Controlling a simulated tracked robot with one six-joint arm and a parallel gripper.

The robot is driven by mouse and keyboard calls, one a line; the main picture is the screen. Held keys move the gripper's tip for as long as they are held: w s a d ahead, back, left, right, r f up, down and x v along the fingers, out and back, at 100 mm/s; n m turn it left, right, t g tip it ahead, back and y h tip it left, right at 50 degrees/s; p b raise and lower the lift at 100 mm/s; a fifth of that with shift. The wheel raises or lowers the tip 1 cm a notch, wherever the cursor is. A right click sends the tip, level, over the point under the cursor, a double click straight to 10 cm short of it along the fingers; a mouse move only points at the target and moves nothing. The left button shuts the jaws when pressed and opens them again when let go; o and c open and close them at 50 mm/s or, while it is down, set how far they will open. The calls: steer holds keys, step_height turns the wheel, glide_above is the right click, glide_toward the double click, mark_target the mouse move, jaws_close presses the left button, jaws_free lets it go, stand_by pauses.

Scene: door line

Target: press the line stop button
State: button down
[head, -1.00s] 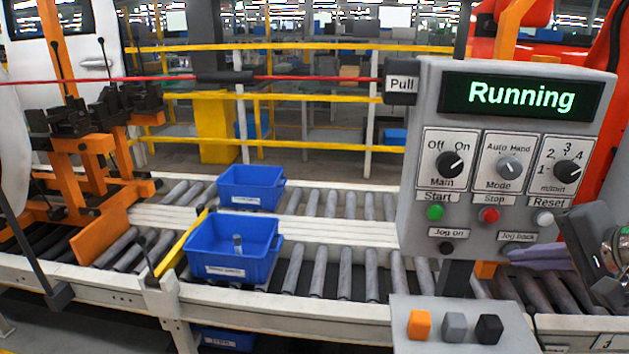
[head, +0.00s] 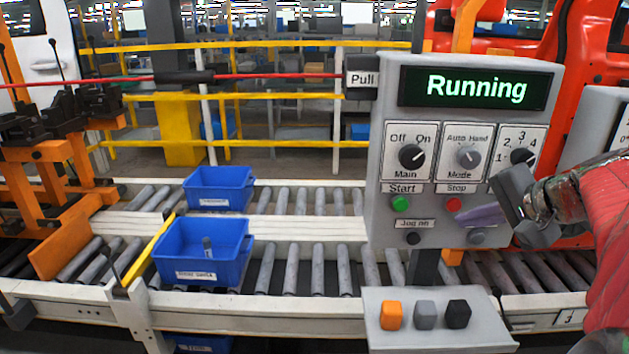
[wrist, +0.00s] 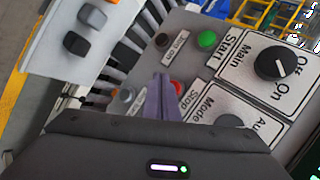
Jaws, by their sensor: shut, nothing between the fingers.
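The grey control panel (head: 384,225) stands right of centre in the head view, its screen (head: 476,88) reading "Running". The red button (head: 453,204) under the Stop label is just above and left of my purple fingertips (head: 461,221). My gripper is shut and empty, in front of the panel's lower right. In the wrist view the fingers (wrist: 160,98) point toward the lower button row, and the red button (wrist: 177,86) shows partly beside them. I cannot tell whether they touch it.
The green Start button (head: 376,203) and black Jog on button (head: 413,238) are close by. Three knobs sit above, including the Main knob (head: 411,156). Below is a shelf (head: 440,337) with three small blocks. Blue bins (head: 203,248) stand on the roller conveyor.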

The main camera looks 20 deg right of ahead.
mark_target(451, 212)
steer(key=shift+w+d, duration=0.2)
steer(key=shift+w, duration=0.6)
stand_by(1.5)
steer(key=shift+w+d, duration=0.1)
steer(key=shift+w, duration=0.25)
steer(key=shift+w+d, duration=0.15)
steer(key=shift+w, duration=0.4)
stand_by(1.2)
steer(key=shift+s, duration=0.15)
steer(key=shift+s+a, duration=0.3)
steer(key=shift+s, duration=0.55)
steer(key=shift+s+a, duration=0.25)
steer(key=shift+s, duration=0.55)
steer(key=shift+s+a, duration=0.2)
steer(key=shift+s, duration=0.6)
steer(key=shift+s+a, duration=0.25)
steer(key=shift+s, duration=0.55)
